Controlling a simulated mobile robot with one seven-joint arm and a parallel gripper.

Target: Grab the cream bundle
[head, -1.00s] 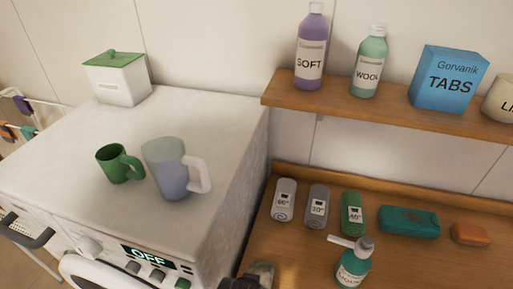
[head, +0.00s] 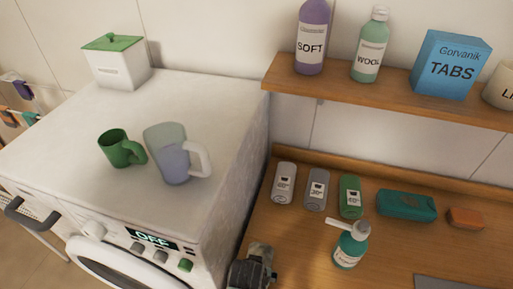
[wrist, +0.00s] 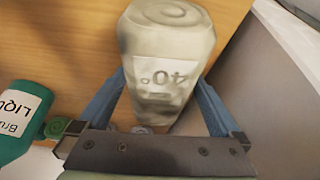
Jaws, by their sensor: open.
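A pale cream-grey bundle (wrist: 165,45) marked 40° lies on the wooden surface in the wrist view. Its lower part is between the two blue fingers of my gripper (wrist: 160,88), which is open around it, one finger on each side. I cannot tell whether the fingers touch it. In the head view my gripper (head: 252,270) is at the bottom middle, beside the washing machine, and I cannot make the cream bundle out clearly there.
Light grey (head: 284,183), darker grey (head: 316,190) and green (head: 351,197) bundles lie at the counter's back, beside a teal case (head: 406,205) and orange soap (head: 466,218). A teal pump bottle (head: 350,245) stands right of my gripper. The washing machine (head: 190,95) rises left.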

